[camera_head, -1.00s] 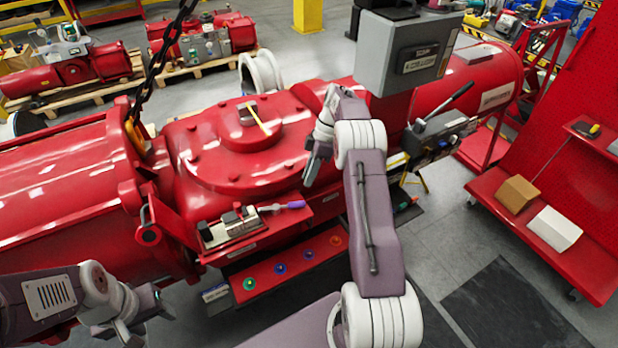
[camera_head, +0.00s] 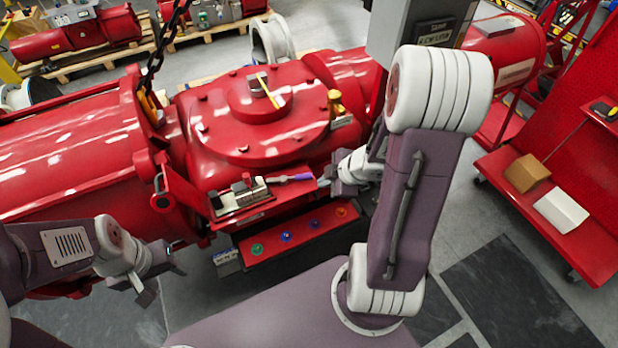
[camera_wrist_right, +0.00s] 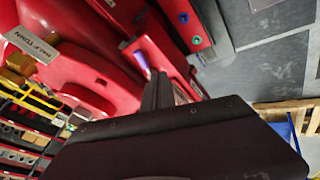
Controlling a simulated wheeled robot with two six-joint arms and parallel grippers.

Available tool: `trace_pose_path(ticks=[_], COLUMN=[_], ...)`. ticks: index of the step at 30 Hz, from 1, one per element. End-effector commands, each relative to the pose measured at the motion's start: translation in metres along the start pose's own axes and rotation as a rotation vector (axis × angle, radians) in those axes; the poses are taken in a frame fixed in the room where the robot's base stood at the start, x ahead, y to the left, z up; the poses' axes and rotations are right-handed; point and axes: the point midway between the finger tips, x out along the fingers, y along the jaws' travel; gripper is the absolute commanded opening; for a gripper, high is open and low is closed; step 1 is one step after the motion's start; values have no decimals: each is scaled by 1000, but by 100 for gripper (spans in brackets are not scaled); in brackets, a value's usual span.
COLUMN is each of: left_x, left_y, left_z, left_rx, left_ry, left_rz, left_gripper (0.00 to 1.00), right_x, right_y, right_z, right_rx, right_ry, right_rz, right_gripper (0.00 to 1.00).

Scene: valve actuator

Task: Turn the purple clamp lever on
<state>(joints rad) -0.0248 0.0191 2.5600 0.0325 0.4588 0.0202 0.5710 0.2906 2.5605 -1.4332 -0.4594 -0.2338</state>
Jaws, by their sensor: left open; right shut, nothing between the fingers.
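The purple clamp lever (camera_head: 292,178) lies roughly level, pointing right from a metal clamp (camera_head: 240,195) on the red actuator's front ledge. In the right wrist view the purple handle (camera_wrist_right: 142,62) shows just beyond my fingers. My right gripper (camera_head: 326,183) is shut and empty, its tips just right of the lever's free end; whether they touch it I cannot tell. The right wrist view shows its fingers (camera_wrist_right: 157,92) together. My left gripper (camera_head: 163,277) is open and empty at lower left, well away from the clamp.
A red panel with several coloured buttons (camera_head: 286,237) sits below the ledge. A grey control box (camera_head: 420,35) stands behind my right arm. A chain (camera_head: 162,50) hangs at upper left. A red cart (camera_head: 490,165) stands at right, with floor between.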

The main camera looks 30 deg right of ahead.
Motion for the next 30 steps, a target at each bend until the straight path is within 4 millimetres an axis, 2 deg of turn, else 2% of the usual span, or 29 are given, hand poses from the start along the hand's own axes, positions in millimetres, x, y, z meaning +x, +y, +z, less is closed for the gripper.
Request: trace_pose_path(ticks=[7,8,10,17,18,21,30], left_x=[-18,-8,-2,2,-8,-18,-24], left_y=[0,0,0,0,0,0,0], left_z=[-2,-1,0,0,-1,-2,-2], left_rx=[0,0,0,0,0,0,0], left_ry=[0,1,0,0,0,0,0], left_rz=[0,0,0,0,0,0,0], left_gripper=[51,51,51,51,51,51,51], right_x=[24,37,54,100,100,109,123], right_y=[-1,-2,-3,-1,8,20,32], right_z=[-1,2,2,1,0,2,5], right_rx=[2,0,-2,-1,-2,-2,-1], right_ry=[-3,-2,-2,-3,-4,-4,-4], right_rz=[-6,-4,-3,-3,1,1,2], right_gripper=[0,0,0,0,0,0,0])
